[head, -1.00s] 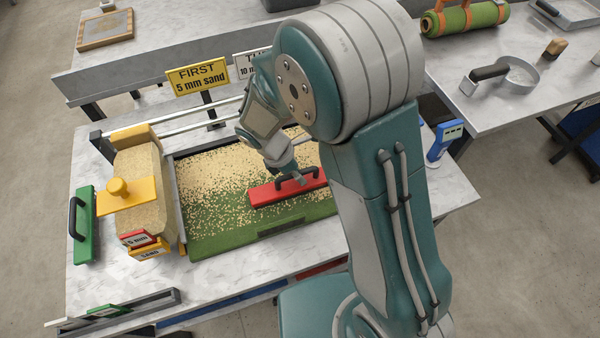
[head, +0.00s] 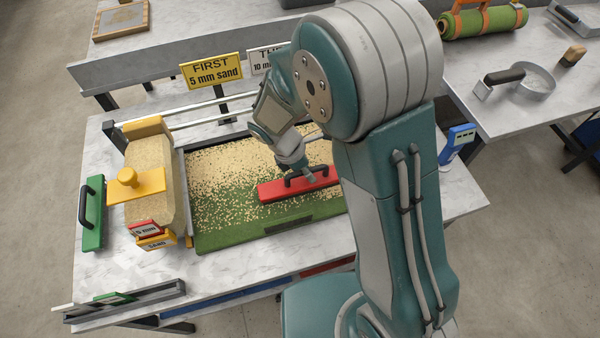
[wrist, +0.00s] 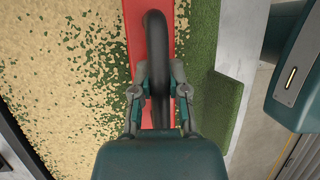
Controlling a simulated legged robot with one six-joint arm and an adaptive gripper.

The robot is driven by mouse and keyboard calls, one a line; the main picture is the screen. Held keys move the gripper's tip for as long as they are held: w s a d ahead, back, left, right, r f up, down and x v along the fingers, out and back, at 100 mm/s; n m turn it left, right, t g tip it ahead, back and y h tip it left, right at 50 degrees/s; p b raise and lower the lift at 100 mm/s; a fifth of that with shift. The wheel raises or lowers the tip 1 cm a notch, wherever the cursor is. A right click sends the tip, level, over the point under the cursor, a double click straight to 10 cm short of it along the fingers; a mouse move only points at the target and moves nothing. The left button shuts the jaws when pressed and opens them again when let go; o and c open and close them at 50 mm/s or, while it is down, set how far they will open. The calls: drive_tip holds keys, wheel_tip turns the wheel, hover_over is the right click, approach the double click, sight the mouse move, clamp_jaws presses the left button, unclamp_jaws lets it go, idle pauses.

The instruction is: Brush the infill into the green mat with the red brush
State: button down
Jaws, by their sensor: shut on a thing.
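The red brush (head: 272,191) has a black handle and lies across the front half of the green mat (head: 230,237). My gripper (head: 308,176) is above it, and the wrist view shows my gripper (wrist: 159,95) shut around the black handle (wrist: 156,50). Tan infill (head: 212,170) lies thick over the back and left of the mat. It thins to scattered grains around the brush, and the front strip shows plain green. In the wrist view the infill (wrist: 70,70) lies left of the brush and bare green (wrist: 204,60) lies right. My arm hides the mat's right end.
A yellow-handled sand spreader (head: 150,180) stands at the mat's left, with a green brush (head: 92,215) beyond it. A yellow sign (head: 212,71) reads "FIRST 5 mm sand". A blue device (head: 457,142) stands at the table's right.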

drive_tip(key=shift+d, duration=0.25)
drive_tip(key=shift+w+a, duration=0.1)
drive_tip(key=shift+w+a, duration=0.55)
drive_tip(key=shift+a, duration=2.35)
drive_tip(key=shift+w+a, duration=0.5)
drive_tip(key=shift+a, duration=2.35)
drive_tip(key=shift+w+a, duration=0.55)
drive_tip(key=shift+a, duration=2.35)
drive_tip(key=shift+w+d, duration=0.2)
drive_tip(key=shift+d, duration=0.65)
drive_tip(key=shift+w+d, duration=0.2)
drive_tip(key=shift+d, duration=0.6)
